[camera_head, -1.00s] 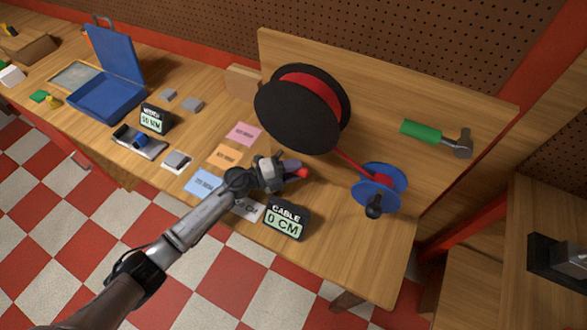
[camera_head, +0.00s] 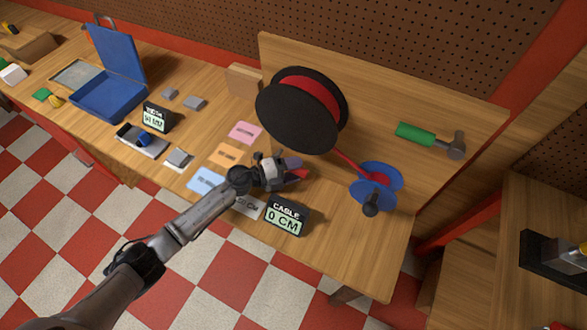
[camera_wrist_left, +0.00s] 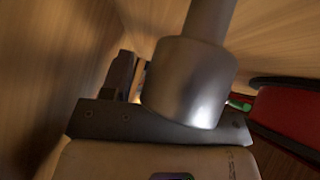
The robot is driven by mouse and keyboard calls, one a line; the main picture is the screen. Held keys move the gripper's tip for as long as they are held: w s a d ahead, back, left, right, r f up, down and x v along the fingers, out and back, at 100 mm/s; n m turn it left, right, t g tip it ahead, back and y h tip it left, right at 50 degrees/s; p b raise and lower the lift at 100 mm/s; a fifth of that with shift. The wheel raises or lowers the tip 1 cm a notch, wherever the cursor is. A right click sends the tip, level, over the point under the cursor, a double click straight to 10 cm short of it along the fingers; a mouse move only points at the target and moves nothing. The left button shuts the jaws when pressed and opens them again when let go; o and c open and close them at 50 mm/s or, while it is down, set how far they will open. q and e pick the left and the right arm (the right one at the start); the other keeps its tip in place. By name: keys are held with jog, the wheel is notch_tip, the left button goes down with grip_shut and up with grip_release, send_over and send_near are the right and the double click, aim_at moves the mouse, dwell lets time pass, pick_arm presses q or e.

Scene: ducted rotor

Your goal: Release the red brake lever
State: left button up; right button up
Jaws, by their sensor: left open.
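A small red piece (camera_head: 299,175), which looks like the brake lever's end, shows at the tip of my left gripper (camera_head: 290,170). It sits below the big black reel (camera_head: 297,120) with red cable. My left gripper is open and right at the red piece, with a jaw partly covering it. I cannot tell whether they touch. The wrist view shows a grey metal cylinder (camera_wrist_left: 188,85) close up and the red cable of the reel (camera_wrist_left: 290,112) at the right. The lever cannot be made out there. My right gripper is not in view.
The cable display (camera_head: 286,215) reading 0 CM stands just in front of my left gripper. A blue spool with a black crank knob (camera_head: 371,203) is to the right. Coloured cards (camera_head: 229,155) lie left of the gripper. A green-handled hammer (camera_head: 415,133) hangs on the board.

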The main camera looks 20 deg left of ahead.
pick_arm(q)
jog(key=v, duration=1.3)
jog(key=shift+s+a+p, duration=0.25)
jog(key=shift+a+p, duration=0.05)
